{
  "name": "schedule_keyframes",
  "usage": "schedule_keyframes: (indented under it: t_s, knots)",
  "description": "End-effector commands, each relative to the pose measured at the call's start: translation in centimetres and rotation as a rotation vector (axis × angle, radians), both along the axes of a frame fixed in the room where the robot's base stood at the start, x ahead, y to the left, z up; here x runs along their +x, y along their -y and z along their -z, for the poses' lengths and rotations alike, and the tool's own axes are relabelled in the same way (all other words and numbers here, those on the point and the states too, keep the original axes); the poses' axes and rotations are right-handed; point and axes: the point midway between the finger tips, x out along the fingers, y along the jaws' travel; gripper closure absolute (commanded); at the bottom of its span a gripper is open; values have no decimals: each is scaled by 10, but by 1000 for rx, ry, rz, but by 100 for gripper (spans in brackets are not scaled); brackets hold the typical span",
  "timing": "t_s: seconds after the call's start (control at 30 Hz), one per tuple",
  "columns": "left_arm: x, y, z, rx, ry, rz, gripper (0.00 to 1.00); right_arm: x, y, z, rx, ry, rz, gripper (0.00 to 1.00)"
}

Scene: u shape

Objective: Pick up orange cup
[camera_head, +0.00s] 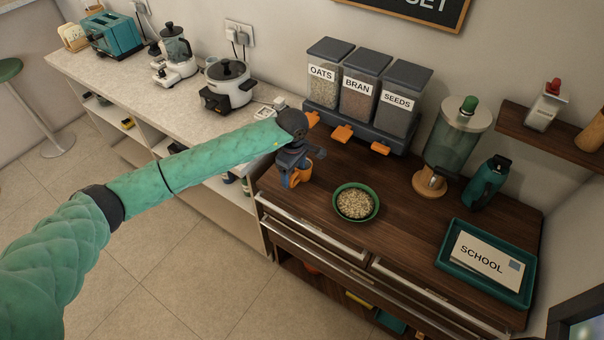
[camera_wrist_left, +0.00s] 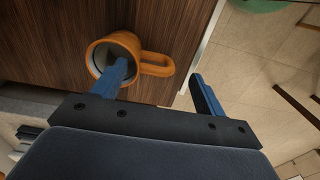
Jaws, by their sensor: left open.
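The orange cup (camera_head: 303,174) stands at the left end of the dark wooden counter, partly hidden by my left gripper (camera_head: 292,168). In the left wrist view the cup (camera_wrist_left: 104,43) shows its open rim, with its handle (camera_wrist_left: 157,58) pointing right. My left gripper (camera_wrist_left: 160,70) is open there. One blue finger overlaps the cup's mouth and seems to reach into it; the other is out past the handle's right side. The handle lies between the fingers, not gripped. My right gripper is not in view.
A green bowl of oats (camera_head: 355,203) sits right of the cup. Behind stand the dispensers (camera_head: 366,85) with orange spouts. A glass dispenser (camera_head: 455,140), a teal bottle (camera_head: 486,182) and a teal tray (camera_head: 446,262) are farther right. The counter's front edge is close to the cup.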

Motion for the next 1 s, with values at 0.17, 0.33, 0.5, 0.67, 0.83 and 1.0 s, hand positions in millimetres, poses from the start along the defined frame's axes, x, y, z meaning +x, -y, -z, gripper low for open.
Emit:
schedule_keyframes:
  t_s: [0.17, 0.33, 0.5, 0.67, 0.83, 1.0]
  knots:
    - [4, 3, 21, -1, -3, -2, 27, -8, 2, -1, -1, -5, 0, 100]
    - [4, 3, 43, 0, -3, -1, 27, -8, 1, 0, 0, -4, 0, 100]
    - [5, 3, 46, -2, -1, 0, 27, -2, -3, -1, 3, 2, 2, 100]
    - [5, 3, 46, -2, -1, 0, 39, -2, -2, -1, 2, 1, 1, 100]
    - [5, 3, 46, -2, -1, 0, 73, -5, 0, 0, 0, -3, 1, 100]
    - [5, 3, 46, -2, -1, 0, 82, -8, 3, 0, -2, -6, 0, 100]
